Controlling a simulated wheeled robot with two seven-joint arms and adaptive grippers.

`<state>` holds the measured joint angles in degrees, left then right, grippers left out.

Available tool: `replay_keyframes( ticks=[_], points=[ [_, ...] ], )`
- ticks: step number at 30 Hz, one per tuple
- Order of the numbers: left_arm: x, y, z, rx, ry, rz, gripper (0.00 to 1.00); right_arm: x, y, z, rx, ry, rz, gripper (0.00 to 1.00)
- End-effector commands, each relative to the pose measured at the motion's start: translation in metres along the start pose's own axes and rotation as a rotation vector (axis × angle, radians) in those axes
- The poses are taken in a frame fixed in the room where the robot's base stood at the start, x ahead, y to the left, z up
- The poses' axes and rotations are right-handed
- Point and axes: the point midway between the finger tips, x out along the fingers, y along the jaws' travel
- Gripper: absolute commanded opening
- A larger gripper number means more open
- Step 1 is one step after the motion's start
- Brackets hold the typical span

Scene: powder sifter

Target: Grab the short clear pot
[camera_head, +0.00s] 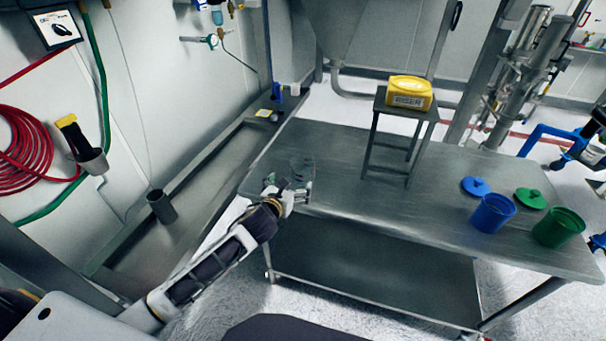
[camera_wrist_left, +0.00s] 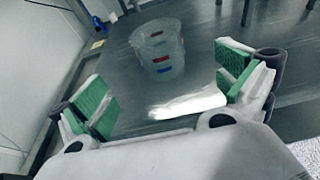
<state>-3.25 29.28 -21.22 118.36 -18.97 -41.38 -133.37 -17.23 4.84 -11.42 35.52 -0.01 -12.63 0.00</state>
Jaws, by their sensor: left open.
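The short clear pot (camera_head: 302,164) stands on the left part of the steel table (camera_head: 335,195), partly behind my left gripper in the head view. In the left wrist view the clear pot (camera_wrist_left: 157,46) is see-through, with small red and blue marks on its side, and stands upright. My left gripper (camera_head: 287,190) is at the table's near left side, just in front of the pot. In the left wrist view its green-padded fingers (camera_wrist_left: 165,85) are wide apart with nothing between them, and the pot lies ahead, between their lines. My right gripper is out of view.
A small steel stand (camera_head: 374,135) with a yellow container (camera_head: 409,92) on top is right of the pot. A blue pot (camera_head: 492,214) and green pot (camera_head: 558,228) stand at the table's right, their blue lid (camera_head: 476,186) and green lid (camera_head: 531,198) beside them.

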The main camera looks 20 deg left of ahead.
Motion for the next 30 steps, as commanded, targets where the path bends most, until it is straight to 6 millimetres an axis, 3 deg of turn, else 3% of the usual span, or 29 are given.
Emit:
replay_keyframes(
  ticks=[11, 30],
  points=[
    [0.023, 0.000, 0.000, -0.002, 0.000, 0.001, 1.00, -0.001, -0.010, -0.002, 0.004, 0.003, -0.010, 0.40],
    [0.079, 0.000, 0.000, -0.003, -0.001, 0.001, 1.00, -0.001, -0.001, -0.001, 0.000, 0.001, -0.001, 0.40]
  ],
)
